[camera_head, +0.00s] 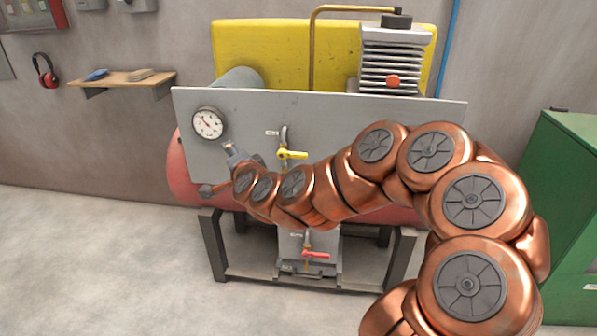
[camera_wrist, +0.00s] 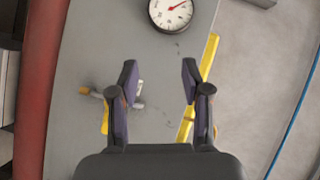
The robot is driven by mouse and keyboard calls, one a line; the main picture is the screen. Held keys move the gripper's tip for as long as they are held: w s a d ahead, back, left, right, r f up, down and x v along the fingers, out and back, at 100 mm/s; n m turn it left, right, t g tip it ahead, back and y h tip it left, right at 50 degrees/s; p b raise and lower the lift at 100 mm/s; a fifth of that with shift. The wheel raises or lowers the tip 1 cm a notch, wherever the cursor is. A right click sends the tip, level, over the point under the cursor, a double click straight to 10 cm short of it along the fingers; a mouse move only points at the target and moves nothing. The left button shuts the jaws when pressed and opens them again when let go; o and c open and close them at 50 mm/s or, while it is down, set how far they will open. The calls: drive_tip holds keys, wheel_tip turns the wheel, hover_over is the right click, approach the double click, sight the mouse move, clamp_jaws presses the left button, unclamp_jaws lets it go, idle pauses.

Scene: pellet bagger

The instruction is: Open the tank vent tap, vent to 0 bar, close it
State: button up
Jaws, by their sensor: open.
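A tap with a yellow lever (camera_head: 292,154) sits on the grey panel (camera_head: 350,115); its lever lies sideways, across the vertical pipe. In the wrist view the yellow lever (camera_wrist: 105,119) is partly hidden behind the left finger. A second tap with a red lever (camera_head: 315,254) is low under the tank. The labels are too small to read. The round gauge (camera_head: 208,123) is at the panel's left; it also shows in the wrist view (camera_wrist: 171,12), its reading unclear. My gripper (camera_head: 230,148) is open and empty in front of the panel, between gauge and yellow tap (camera_wrist: 158,75).
The red tank (camera_head: 180,172) rests on a dark stand (camera_head: 215,245). A finned compressor head (camera_head: 390,60) stands above the panel. A green cabinet (camera_head: 565,200) is at right. A wooden shelf (camera_head: 125,78) is on the left wall. The floor at left is clear.

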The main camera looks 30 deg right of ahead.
drive_tip(key=d+f+m+h+b, duration=0.3)
drive_tip(key=d+f+m+h, duration=0.15)
drive_tip(key=d, duration=0.25)
drive_tip(key=m+g+h+b, duration=0.3)
drive_tip(key=m+h, duration=0.2)
drive_tip(key=m, duration=0.1)
approach(299, 157)
drive_tip(key=x, duration=0.3)
drive_tip(key=shift+n, duration=0.25)
drive_tip(key=shift+b+x, duration=0.3)
drive_tip(key=shift+x, duration=3.6)
drive_tip(key=shift+c, duration=0.3)
clamp_jaws()
